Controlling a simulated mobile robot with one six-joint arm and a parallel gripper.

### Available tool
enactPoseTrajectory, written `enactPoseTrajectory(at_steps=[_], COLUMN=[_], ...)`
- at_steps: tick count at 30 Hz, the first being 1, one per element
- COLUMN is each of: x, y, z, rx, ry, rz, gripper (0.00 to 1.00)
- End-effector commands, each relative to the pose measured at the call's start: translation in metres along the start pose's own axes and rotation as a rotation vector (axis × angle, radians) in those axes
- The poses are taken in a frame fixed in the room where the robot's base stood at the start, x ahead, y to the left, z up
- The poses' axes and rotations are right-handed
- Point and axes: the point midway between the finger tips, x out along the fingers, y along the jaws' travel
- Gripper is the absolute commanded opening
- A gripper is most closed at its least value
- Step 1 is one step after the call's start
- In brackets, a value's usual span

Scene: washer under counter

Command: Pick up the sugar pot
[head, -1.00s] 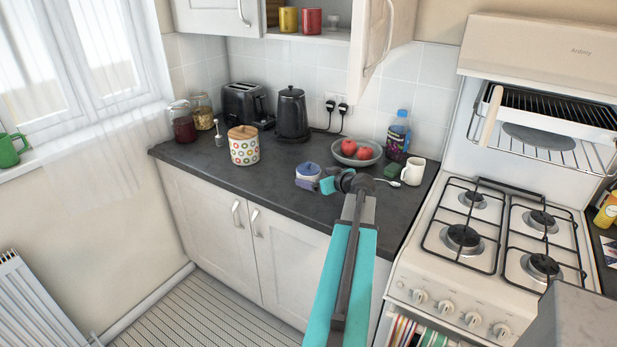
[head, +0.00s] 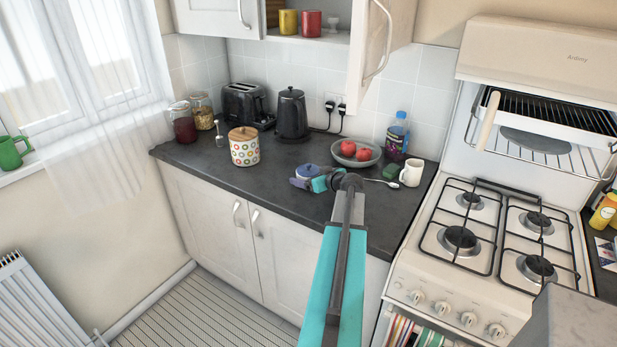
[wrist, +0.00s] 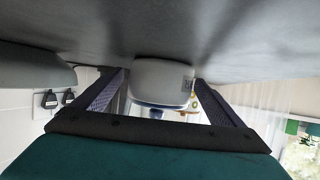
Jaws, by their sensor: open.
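The sugar pot, a small white pot with a blue lid (head: 308,170), stands upright on the dark counter. My gripper (head: 309,184) is low over the counter at the pot's near side, its fingers covering the pot's lower front. In the wrist view, which is upside down, the pot's white body (wrist: 162,78) is between the two open fingertips, with its blue-trimmed lid end below. Whether the fingers touch the pot I cannot tell.
A dotted canister (head: 244,150) with a wooden lid stands to the left. A fruit bowl (head: 374,161), a green sponge (head: 391,173), a spoon (head: 382,182) and a white mug (head: 412,173) are to the right. A kettle (head: 291,115) stands behind.

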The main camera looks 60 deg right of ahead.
Motion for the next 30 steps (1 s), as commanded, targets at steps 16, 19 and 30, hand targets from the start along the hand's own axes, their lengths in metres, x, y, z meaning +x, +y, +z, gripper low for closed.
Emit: enactPoseTrajectory(at_steps=[16,19,30], x=[0.0073,0.0073,0.0072], y=[-0.0007,-0.0008,-0.0007], z=[-0.0002,-0.0002,-0.0002], rx=[-0.001,-0.001,-0.001], ry=[0.001,0.001,0.0], rz=[-0.001,-0.001,-0.001], gripper=[0.92,0.92,0.39])
